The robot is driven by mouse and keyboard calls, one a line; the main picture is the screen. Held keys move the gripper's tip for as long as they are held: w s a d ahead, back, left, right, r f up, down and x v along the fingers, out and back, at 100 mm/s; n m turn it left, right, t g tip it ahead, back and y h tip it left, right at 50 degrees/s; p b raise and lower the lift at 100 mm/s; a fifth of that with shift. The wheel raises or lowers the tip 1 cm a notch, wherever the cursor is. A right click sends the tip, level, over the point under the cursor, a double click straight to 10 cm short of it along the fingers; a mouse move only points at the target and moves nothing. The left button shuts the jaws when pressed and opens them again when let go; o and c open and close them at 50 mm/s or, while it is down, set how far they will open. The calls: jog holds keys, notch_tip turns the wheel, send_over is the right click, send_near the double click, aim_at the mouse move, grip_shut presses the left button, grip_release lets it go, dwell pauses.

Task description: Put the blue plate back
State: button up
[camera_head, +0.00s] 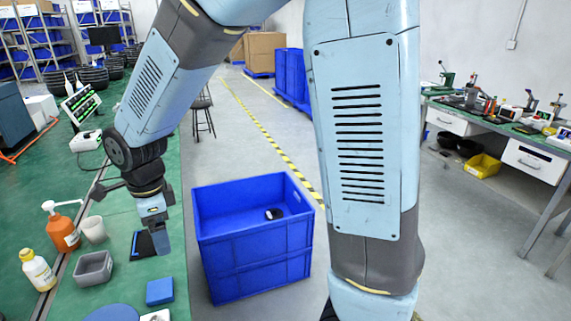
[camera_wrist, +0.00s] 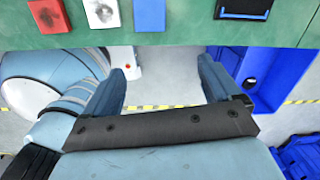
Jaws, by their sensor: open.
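A flat blue square piece (camera_head: 159,291) lies on the green bench top near its right edge; a blue square also shows at the top of the wrist view (camera_wrist: 149,15). A blue round disc (camera_head: 110,313) is cut off by the bottom of the head view. I cannot tell for sure which of these is the blue plate. My gripper (camera_head: 163,243) points down by the bench's right edge, farther back than the blue square. In the wrist view its two blue fingers (camera_wrist: 165,68) stand wide apart with nothing between them, and bare floor shows in the gap.
A black flat piece with blue edges (camera_head: 143,243) lies beside my gripper. A red square (camera_wrist: 100,13) and a white one (camera_wrist: 48,15) lie next to the blue square. A grey bin (camera_head: 93,268) and bottles (camera_head: 62,228) stand left. A large blue crate (camera_head: 255,240) stands right.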

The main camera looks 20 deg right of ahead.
jog(key=s+d+r+n+t, duration=0.1)
jog(key=d+r+n, duration=0.3)
jog(key=d+r, duration=0.3)
jog(key=s+d+r+n+t, duration=0.15)
jog(key=d+r+n, duration=0.25)
jog(key=d, duration=0.4)
jog(key=s+d+r+n+t, duration=0.2)
jog(key=s+d+r+n, duration=0.3)
jog(key=s+d+n, duration=0.3)
jog(key=shift+s+d+r+n+t, duration=0.2)
jog(key=shift+s+d+n+t, duration=0.35)
jog(key=shift+d, duration=1.4)
jog(key=shift+s, duration=0.1)
